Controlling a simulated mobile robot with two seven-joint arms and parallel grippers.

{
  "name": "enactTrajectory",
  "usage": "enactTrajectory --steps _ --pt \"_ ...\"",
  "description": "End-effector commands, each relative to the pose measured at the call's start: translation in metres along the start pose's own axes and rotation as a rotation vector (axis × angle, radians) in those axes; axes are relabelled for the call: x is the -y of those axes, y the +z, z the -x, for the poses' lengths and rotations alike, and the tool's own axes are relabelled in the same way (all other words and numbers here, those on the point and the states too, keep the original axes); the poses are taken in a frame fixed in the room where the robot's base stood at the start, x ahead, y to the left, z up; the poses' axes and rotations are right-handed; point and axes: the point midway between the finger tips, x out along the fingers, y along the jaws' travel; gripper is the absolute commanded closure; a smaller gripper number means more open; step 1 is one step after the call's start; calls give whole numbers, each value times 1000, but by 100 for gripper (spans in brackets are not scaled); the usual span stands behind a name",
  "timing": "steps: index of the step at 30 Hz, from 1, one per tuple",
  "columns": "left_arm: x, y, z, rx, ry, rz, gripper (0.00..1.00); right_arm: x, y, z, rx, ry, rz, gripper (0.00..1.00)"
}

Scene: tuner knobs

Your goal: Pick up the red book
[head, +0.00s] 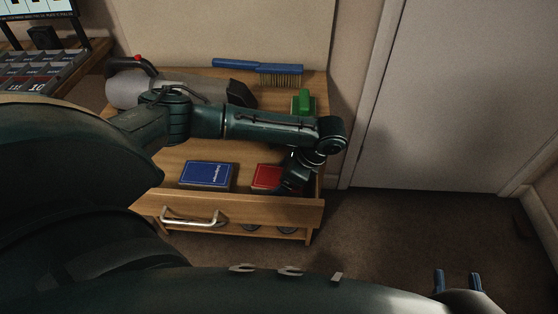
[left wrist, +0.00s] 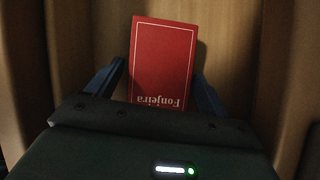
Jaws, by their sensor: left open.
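The red book (head: 266,178) lies in an open wooden drawer (head: 255,210), partly covered by my left arm in the head view. My left gripper reaches down over the book's right side there, its fingertips hidden. In the left wrist view my left gripper (left wrist: 160,76) is open, with one blue finger on each side of the red book (left wrist: 162,55). I cannot tell whether the fingers touch it. My right gripper (head: 457,281) is open and empty at the lower right of the head view, above the floor.
A blue book (head: 206,176) lies left of the red one in the drawer. The drawer front has a metal handle (head: 190,219). On the cabinet top are a blue brush (head: 280,69), a green object (head: 303,103) and a grey device (head: 125,89). Floor to the right is clear.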

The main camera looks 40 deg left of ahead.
Motion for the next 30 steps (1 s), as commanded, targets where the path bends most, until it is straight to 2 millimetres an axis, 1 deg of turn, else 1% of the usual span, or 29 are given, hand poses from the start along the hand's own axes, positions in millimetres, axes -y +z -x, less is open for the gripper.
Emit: enactTrajectory --steps 9,18,30 --pt "0 -1 -2 1 0 0 20 -1 -5 0 0 0 0 64" --pt "0 -1 -2 1 0 0 20 -1 -5 0 0 0 0 64" --pt "0 -1 -2 1 0 0 53 -1 -5 0 0 0 0 64"
